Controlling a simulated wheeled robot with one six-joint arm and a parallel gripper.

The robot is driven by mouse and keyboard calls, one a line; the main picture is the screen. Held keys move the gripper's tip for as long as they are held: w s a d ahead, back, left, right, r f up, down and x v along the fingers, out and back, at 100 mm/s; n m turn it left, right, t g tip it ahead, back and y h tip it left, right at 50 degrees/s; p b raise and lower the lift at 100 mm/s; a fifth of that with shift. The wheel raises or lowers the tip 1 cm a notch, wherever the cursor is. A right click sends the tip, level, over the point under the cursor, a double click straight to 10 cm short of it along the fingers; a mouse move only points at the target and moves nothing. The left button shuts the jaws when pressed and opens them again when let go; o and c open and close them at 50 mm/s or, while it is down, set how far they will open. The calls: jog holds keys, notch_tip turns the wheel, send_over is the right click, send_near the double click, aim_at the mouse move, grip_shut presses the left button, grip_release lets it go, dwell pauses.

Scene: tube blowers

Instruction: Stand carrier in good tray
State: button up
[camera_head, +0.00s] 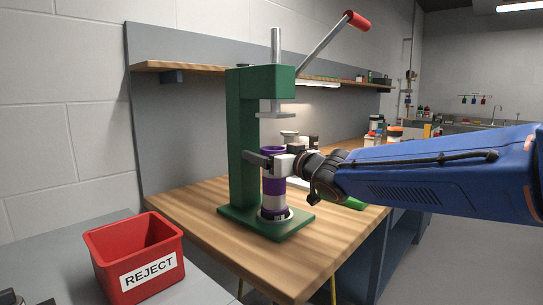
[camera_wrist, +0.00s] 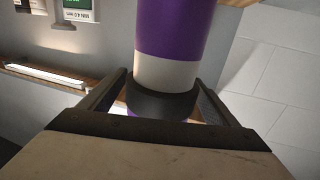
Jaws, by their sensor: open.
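The carrier (camera_head: 273,187), a tall upright cylinder banded in purple and white, stands on the base of a green press (camera_head: 245,150). My gripper (camera_head: 264,161) reaches in from the right at the carrier's upper part. In the wrist view the carrier (camera_wrist: 172,72) rises between the two open fingers of my gripper (camera_wrist: 158,78), with a dark band low between them. A gap shows beside the left finger; contact on the right is unclear. A green piece (camera_head: 354,203) shows on the bench behind my arm; I cannot tell whether it is the good tray.
A red bin (camera_head: 137,258) marked REJECT stands on a grey surface at the lower left. The press ram hangs above the carrier, and its red-tipped lever (camera_head: 335,37) slants up right. The wooden bench (camera_head: 195,215) is clear left of the press.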

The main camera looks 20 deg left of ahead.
jog(key=c, duration=1.4)
jog(key=shift+o, duration=0.2)
jog(key=shift+r, duration=0.1)
jog(key=shift+r, duration=0.1)
jog(key=shift+r, duration=1.3)
jog(key=shift+d, duration=0.1)
